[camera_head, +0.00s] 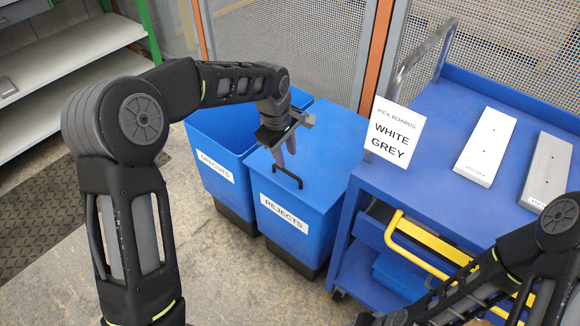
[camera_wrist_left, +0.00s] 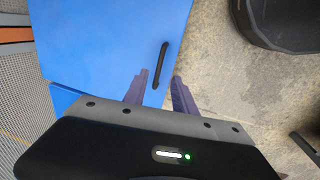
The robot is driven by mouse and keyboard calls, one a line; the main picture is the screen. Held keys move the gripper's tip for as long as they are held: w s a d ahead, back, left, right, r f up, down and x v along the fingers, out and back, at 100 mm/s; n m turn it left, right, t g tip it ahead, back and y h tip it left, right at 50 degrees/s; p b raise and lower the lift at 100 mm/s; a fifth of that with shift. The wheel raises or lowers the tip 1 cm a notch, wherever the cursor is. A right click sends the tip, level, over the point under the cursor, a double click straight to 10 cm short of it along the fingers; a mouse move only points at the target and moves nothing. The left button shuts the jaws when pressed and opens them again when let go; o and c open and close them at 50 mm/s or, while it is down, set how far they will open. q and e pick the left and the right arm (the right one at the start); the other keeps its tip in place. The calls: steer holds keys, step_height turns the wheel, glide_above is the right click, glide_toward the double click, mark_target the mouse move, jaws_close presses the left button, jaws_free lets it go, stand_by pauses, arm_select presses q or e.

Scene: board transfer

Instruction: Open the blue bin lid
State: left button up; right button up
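The blue bin labelled REJECTS (camera_head: 290,225) stands on the floor, its flat blue lid (camera_head: 325,150) shut. A black bar handle (camera_head: 287,177) sits near the lid's front edge. My left gripper (camera_head: 285,158) points down over the lid, just above the handle. In the left wrist view the fingers (camera_wrist_left: 160,77) are apart and empty, with the handle (camera_wrist_left: 161,62) lined up between and beyond their tips. The blue lid (camera_wrist_left: 95,40) fills the upper left there. I cannot tell that they touch. My right arm shows at the lower right; its fingers are out of view.
An open blue bin labelled OFF-CUTS (camera_head: 215,165) stands left of the REJECTS bin. A blue cart (camera_head: 440,180) on the right carries a white board (camera_head: 485,147), a grey board (camera_head: 547,170) and a sign (camera_head: 393,132). Mesh fencing (camera_head: 290,45) stands behind.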

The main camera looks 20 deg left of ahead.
mark_target(290, 173)
arm_select(q)
steer(key=f, duration=0.2)
steer(key=w+f, duration=0.1)
steer(key=f, duration=0.4)
steer(key=shift+w+d+f+b, duration=0.2)
steer(key=shift+d+f+b, duration=0.1)
steer(key=shift+f+b, duration=0.1)
steer(key=shift+c, duration=0.5)
jaws_close()
steer(key=shift+r, duration=0.1)
stand_by(0.7)
